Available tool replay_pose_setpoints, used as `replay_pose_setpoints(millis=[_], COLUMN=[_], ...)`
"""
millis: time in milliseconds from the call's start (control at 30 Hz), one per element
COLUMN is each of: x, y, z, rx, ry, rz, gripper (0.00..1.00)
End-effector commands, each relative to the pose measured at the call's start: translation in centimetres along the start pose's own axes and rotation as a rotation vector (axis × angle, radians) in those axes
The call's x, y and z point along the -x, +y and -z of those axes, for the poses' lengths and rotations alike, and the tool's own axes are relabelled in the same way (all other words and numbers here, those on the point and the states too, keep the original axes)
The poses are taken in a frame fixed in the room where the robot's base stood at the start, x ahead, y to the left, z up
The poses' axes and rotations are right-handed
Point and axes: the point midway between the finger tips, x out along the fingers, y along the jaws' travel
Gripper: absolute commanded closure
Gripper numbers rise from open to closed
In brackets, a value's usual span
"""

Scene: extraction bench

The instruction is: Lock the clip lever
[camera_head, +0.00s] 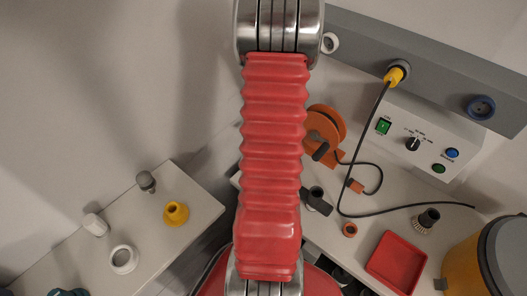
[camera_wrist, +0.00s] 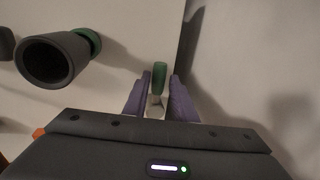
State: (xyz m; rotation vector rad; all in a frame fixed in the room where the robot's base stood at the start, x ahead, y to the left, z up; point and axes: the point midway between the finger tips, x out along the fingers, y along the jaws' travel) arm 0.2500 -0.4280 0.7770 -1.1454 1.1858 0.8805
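What looks like the clip lever (camera_wrist: 159,76), a short green handle with a pale lower part, stands in the wrist view against a light surface. My gripper (camera_wrist: 161,85) has its two purple fingers on either side of it. Narrow gaps seem to show between the lever and each finger, so the fingers look parted around it rather than closed on it. The lever's base is hidden behind my gripper's body. Neither my gripper nor the lever can be made out in the head view, where my red arm fills the middle.
A dark tube (camera_wrist: 47,62) with a green collar stands left of my gripper. In the head view, an orange reel (camera_head: 325,124), black cable (camera_head: 349,170), red tray (camera_head: 397,262) and yellow bin (camera_head: 465,262) are right; a bench with a yellow fitting (camera_head: 175,213) is left.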

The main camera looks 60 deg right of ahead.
Motion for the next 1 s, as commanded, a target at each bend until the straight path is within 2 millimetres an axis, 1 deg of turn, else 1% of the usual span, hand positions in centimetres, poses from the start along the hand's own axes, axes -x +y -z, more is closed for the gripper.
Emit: replay_pose_setpoints(millis=[33,200,433,567,767,1000], x=[0.0,0.0,0.0,0.3,2.0,5.1], y=[0.0,0.1,0.2,0.2,0.2,0.2], z=[0.0,-0.1,-0.2,-0.2,-0.2,-0.1], rx=[0.000,0.001,0.001,0.002,0.002,0.000], ry=[0.000,-0.004,-0.006,-0.006,-0.005,-0.004], rz=[0.000,-0.002,-0.003,-0.003,-0.002,-0.002], gripper=[0.72,0.62,0.62,0.62,0.62,0.62])
